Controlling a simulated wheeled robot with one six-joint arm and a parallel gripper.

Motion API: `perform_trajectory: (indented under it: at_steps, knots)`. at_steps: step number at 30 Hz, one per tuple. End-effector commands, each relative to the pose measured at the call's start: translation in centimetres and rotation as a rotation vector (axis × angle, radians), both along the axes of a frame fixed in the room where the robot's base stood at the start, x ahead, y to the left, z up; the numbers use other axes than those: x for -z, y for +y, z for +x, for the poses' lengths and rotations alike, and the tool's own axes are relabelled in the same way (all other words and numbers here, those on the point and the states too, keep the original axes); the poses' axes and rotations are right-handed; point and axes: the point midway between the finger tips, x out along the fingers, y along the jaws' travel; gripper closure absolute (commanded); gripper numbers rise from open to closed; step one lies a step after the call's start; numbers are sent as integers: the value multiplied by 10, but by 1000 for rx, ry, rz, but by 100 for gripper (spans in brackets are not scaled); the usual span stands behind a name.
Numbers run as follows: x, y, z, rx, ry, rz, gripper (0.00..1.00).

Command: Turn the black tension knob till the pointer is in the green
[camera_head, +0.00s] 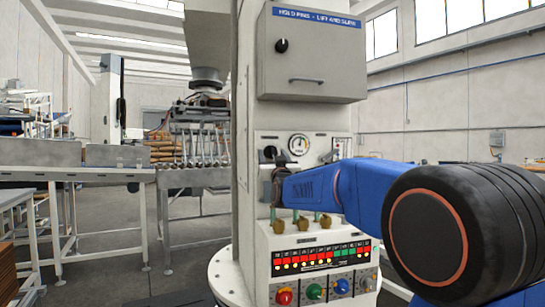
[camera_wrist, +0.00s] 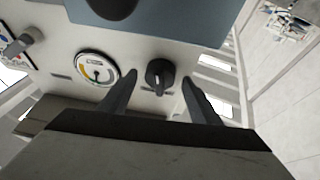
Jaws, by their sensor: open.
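The black tension knob (camera_wrist: 159,74) is on the pale panel, with a light line across its face. In the head view the black knob (camera_head: 269,153) is partly hidden by my gripper. The white round gauge (camera_wrist: 97,68) is beside it and shows a yellow band. Its pointer is too small to tell against the green. The gauge (camera_head: 298,145) also shows in the head view, right of the knob. My gripper (camera_wrist: 159,79) is open and empty, with one finger on each side of the knob in the picture. Contact cannot be told.
A grey cabinet (camera_head: 312,55) with a handle hangs above the panel. A lever (camera_wrist: 30,40) is at the wrist view's left. Below my arm are several green-stemmed brass fittings (camera_head: 301,221), a lit indicator strip (camera_head: 320,256) and coloured knobs (camera_head: 314,291). A conveyor (camera_head: 75,172) stands left.

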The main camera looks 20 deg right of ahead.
Motion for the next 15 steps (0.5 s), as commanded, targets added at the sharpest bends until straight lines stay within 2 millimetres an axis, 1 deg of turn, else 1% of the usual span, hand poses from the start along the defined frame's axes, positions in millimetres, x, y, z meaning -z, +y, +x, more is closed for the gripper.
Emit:
perform_trajectory:
  at_steps: [7,8,9,11,12,13,15]
  knots:
    - [-1,0,1,0,0,0,43]
    - [-1,0,1,0,-1,0,45]
    - [-1,0,1,0,-1,0,55]
    - [-1,0,0,0,-1,0,69]
    - [-1,0,0,0,-1,0,79]
    - [-1,0,0,0,-1,0,84]
    - [-1,0,0,0,-1,0,84]
